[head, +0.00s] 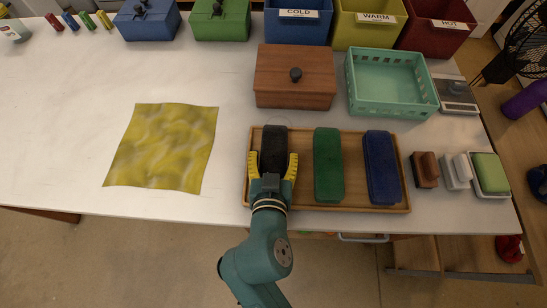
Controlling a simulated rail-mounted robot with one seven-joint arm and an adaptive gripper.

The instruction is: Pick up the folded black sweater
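The folded black sweater (274,140) lies at the left end of a wooden tray, a dark narrow bundle in line with two other folded bundles. My gripper (273,160) is over its near half, with one yellow finger on the left side and one on the right. The fingers are spread apart and straddle the sweater; I cannot tell whether they touch it. The sweater looks to be resting in the tray. Its near end is hidden under my gripper.
In the tray (300,205), a green bundle (328,165) and a blue bundle (381,167) lie to the right. A lidded wooden box (294,88) and teal basket (390,105) stand behind. A yellow cloth (163,148) lies left; brushes (425,169) sit right.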

